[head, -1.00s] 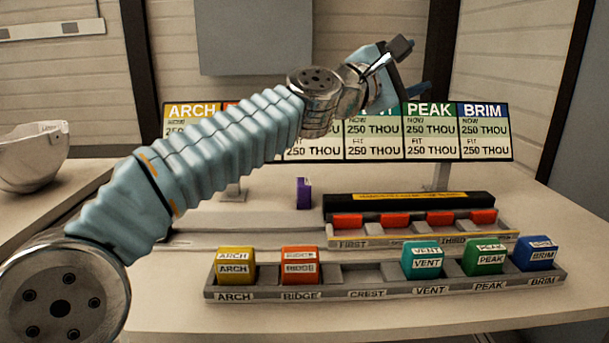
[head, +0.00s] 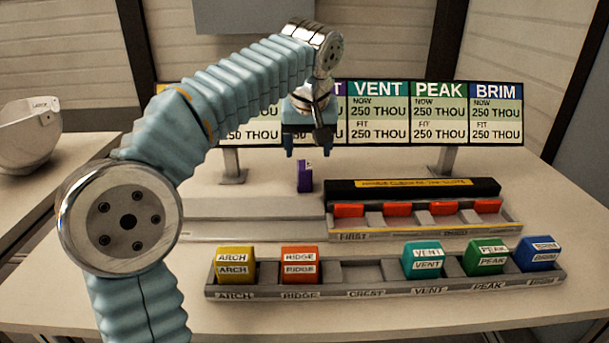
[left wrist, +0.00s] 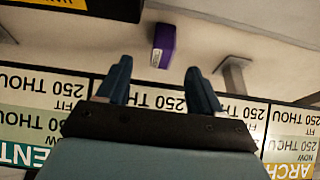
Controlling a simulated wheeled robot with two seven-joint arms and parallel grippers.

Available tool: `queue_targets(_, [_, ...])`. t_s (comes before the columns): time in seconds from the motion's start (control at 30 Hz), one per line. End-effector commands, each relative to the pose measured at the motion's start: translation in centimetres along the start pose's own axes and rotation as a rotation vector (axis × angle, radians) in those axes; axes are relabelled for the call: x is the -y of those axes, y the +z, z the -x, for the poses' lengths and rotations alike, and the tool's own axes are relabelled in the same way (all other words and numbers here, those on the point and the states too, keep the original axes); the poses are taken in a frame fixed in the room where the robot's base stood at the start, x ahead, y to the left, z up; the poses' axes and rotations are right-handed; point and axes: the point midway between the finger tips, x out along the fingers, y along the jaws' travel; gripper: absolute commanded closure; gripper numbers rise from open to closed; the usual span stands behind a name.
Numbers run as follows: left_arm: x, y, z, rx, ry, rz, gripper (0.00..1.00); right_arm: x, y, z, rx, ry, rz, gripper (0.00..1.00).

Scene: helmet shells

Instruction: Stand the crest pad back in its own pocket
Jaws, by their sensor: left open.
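The purple crest pad (head: 304,177) stands on the table behind the rack, left of the black-topped tray. It also shows in the left wrist view (left wrist: 163,44), beyond the fingertips. My left gripper (head: 304,153) hangs above the pad, fingers down, open and empty. In the left wrist view its two blue fingers (left wrist: 160,78) are apart with the pad between their lines but not touching. The crest pocket (head: 367,274) in the front rack (head: 390,292) is empty, between the orange ridge pad (head: 300,265) and the teal vent pad (head: 424,259). My right gripper is not in view.
The yellow arch pad (head: 235,264), green peak pad (head: 486,257) and blue brim pad (head: 538,253) sit in the rack. A tray of orange blocks (head: 397,209) stands behind it. A sign board (head: 437,115) rises at the back. A white helmet shell (head: 28,138) is far left.

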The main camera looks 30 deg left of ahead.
Motion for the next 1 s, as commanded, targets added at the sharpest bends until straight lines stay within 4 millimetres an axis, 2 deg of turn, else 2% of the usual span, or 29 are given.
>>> queue_targets(0.1, [0.0, 0.0, -1.6, 0.001, 0.001, 0.0, 0.34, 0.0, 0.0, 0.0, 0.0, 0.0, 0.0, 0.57])
queue_targets(0.27, [0.1, 0.0, -2.9, 0.002, 0.001, 0.001, 0.34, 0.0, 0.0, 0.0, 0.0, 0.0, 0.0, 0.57])
queue_targets(0.53, [0.7, -0.2, -6.8, 0.002, 0.002, 0.001, 0.34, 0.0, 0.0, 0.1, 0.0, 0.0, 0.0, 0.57])
queue_targets(0.8, [0.6, -0.2, -7.3, 0.0, 0.003, 0.001, 0.34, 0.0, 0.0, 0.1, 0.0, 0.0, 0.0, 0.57])
queue_targets(0.87, [0.6, -0.2, -7.3, 0.0, 0.003, 0.001, 0.42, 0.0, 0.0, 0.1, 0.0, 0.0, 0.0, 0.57])
queue_targets(1.0, [0.6, -0.2, -7.3, 0.0, 0.003, 0.001, 0.63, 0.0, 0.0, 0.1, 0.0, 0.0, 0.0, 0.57])
